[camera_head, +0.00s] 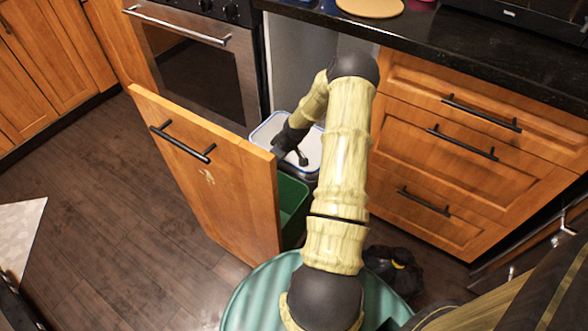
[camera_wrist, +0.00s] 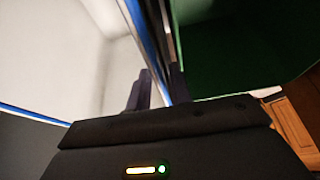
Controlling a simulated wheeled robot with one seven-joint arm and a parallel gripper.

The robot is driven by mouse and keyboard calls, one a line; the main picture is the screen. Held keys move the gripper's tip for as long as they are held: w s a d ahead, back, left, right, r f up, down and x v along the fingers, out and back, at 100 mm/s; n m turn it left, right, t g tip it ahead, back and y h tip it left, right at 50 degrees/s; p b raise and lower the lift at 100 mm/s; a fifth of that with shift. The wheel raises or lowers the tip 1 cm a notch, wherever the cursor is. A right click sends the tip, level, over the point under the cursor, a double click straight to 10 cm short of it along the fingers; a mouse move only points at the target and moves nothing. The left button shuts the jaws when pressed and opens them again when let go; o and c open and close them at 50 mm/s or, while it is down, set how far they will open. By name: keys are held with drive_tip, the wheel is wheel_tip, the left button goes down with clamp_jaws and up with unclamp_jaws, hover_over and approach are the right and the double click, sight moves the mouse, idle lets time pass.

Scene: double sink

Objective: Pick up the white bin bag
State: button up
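The white bin bag (camera_head: 268,132) lines a bin with a blue rim inside the pulled-out cabinet. In the wrist view, the white lining (camera_wrist: 60,50) fills the upper left, edged by the blue-and-white rim. My gripper (camera_head: 291,158) is at the bin's mouth, pointing downward. In the wrist view, the fingers of my gripper (camera_wrist: 160,85) stand a little apart, one on each side of the rim nearest the green bin. A gap shows between the fingers, and no firm grip on the rim is visible. My arm hides part of the bin's right side.
A green bin (camera_head: 292,200) stands in front of the white one. The wooden cabinet front (camera_head: 215,190) is pulled out at the left. Closed drawers (camera_head: 470,130) are at the right, below the dark counter (camera_head: 450,50). An oven (camera_head: 200,65) is behind.

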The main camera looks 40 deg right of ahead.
clamp_jaws()
drive_tip(key=shift+s+f, duration=0.1)
drive_tip(key=shift+s, duration=0.05)
idle(1.0)
